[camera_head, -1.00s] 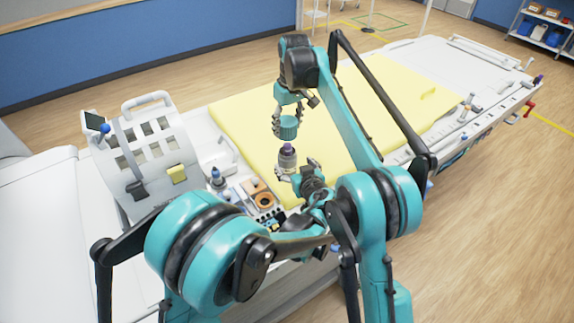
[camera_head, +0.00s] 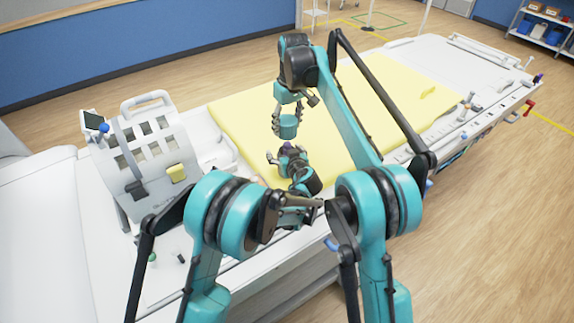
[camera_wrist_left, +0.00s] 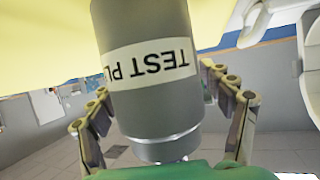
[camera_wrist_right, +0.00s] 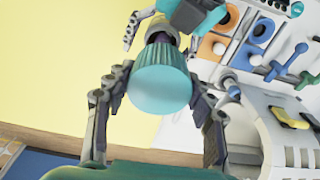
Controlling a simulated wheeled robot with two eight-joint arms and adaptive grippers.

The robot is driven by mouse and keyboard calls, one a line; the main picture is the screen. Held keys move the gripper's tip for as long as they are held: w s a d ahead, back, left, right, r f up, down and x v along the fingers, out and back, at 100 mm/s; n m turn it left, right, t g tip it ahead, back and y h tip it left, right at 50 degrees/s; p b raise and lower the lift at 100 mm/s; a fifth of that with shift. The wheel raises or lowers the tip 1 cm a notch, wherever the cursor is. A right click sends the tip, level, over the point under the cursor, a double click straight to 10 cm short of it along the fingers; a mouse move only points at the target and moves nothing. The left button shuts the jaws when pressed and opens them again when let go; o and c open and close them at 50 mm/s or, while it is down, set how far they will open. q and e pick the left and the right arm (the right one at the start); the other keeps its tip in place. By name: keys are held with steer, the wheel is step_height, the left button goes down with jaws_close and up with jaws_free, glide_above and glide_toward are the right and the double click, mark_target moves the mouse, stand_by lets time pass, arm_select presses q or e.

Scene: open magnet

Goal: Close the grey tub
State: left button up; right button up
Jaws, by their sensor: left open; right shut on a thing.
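The grey tub (camera_wrist_left: 155,75), with a white "TEST PL" label, fills the middle of the left wrist view. It stands between the spread fingers of my left gripper (camera_wrist_left: 162,112). In the head view my left gripper (camera_head: 281,157) hides most of the tub; only a small purple spot shows there. My right gripper (camera_head: 287,122) is shut on a ribbed teal cap (camera_head: 288,129), held above the left gripper. In the right wrist view the teal cap (camera_wrist_right: 160,82) sits between the fingers, and part of the left gripper shows beyond it.
A yellow pad (camera_head: 240,125) covers much of the white bed. A grey slotted rack (camera_head: 150,150) stands at the left. The right wrist view shows an orange-and-white holder (camera_wrist_right: 212,45) and blue-handled items (camera_wrist_right: 285,62) beside the pad.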

arm_select(q)
jaws_close()
stand_by(0.7)
